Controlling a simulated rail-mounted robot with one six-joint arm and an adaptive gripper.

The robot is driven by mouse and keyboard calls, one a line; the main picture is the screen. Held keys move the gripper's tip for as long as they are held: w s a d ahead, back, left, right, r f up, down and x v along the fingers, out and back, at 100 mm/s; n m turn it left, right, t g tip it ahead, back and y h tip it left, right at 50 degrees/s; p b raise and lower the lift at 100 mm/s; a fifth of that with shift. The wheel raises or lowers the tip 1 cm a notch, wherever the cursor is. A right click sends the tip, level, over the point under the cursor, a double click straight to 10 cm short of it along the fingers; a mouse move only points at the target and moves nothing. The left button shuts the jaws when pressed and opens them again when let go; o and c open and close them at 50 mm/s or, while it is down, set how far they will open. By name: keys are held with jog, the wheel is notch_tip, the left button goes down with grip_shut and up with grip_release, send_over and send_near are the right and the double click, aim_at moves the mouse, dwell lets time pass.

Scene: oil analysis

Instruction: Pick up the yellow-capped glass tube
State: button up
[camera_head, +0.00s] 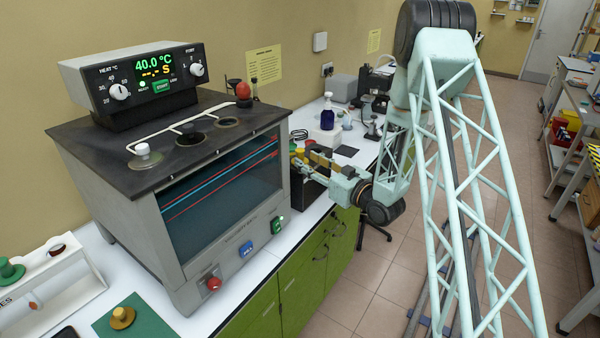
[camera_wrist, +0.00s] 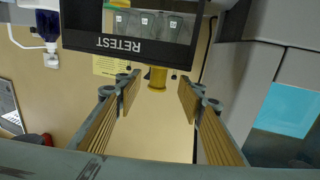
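In the wrist view a yellow cap (camera_wrist: 157,77) shows between my gripper's (camera_wrist: 158,88) two ribbed fingers, with a visible space on each side. The fingers are apart and touch nothing that I can see. The cap is at the edge of a black box marked RETEST (camera_wrist: 130,42); the glass below the cap is hidden. In the head view my gripper (camera_head: 308,158) is at the right side of the grey bath, above the black box (camera_head: 306,192). A small yellow spot, likely the cap (camera_head: 299,150), shows at the fingertips.
The grey heating bath (camera_head: 222,196) stands close left of my gripper. A blue bottle (camera_head: 327,114) stands behind on the white bench. Several labelled glass pieces (camera_wrist: 146,24) show in the RETEST box.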

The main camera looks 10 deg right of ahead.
aim_at(303, 156)
dwell(0.3)
jog(key=shift+x, duration=2.6)
jog(key=shift+d+r, duration=0.1)
jog(key=shift+r, duration=0.05)
jog(key=shift+c, duration=0.8)
grip_shut()
